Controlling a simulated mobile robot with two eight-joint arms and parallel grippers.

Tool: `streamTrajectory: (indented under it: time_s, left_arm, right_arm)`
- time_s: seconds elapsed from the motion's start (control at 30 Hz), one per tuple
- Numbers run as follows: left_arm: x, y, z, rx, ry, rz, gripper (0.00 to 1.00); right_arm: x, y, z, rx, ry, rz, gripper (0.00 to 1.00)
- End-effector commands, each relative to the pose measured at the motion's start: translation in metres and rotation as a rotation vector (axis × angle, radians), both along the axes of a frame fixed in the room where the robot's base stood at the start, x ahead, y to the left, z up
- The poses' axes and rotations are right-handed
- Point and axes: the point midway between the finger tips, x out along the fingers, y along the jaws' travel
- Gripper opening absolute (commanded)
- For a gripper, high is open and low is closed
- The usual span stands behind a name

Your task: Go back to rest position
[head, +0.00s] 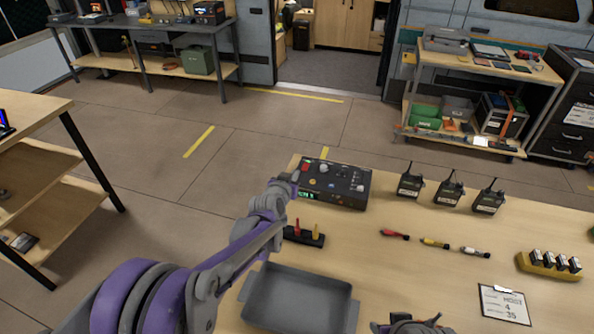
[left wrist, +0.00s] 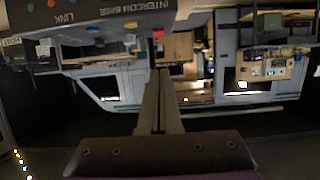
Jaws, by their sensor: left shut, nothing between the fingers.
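My left arm reaches in from the lower left over the wooden table. My left gripper (head: 294,180) is shut and empty, beside the left end of the dark intercom base (head: 340,184) with its knobs and red button. I cannot tell whether it touches the box.
On the table (head: 400,285) are a grey tray (head: 300,299), a small holder with red and yellow pegs (head: 304,235), several radios (head: 448,188), coloured markers (head: 435,242), a battery holder (head: 550,265) and a clipboard (head: 504,304). Floor behind the table is clear.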

Motion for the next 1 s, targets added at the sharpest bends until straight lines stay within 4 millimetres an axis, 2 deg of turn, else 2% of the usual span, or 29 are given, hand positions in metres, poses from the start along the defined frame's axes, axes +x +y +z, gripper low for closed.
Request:
streamTrajectory:
  time_s: [0.53,0.67,0.77,0.87,1.0]
  left_arm:
    - [-0.003,0.001,0.001,0.000,0.000,0.000,0.00]
    - [-0.014,0.007,0.008,0.003,0.022,0.001,0.00]
    - [-0.040,0.018,0.019,0.010,0.074,0.005,0.00]
    - [-0.080,0.034,0.031,0.020,0.151,0.012,0.00]
    - [-0.147,0.059,0.039,0.035,0.272,0.036,0.00]
  right_arm:
    - [0.000,0.000,0.000,0.000,0.000,0.000,0.42]
    - [0.000,0.000,0.000,0.000,0.000,0.000,0.42]
    - [0.000,0.000,0.001,0.000,0.000,0.000,0.42]
    - [0.000,0.000,0.001,0.000,-0.001,0.000,0.42]
    - [0.001,0.000,0.002,0.000,-0.001,0.000,0.42]
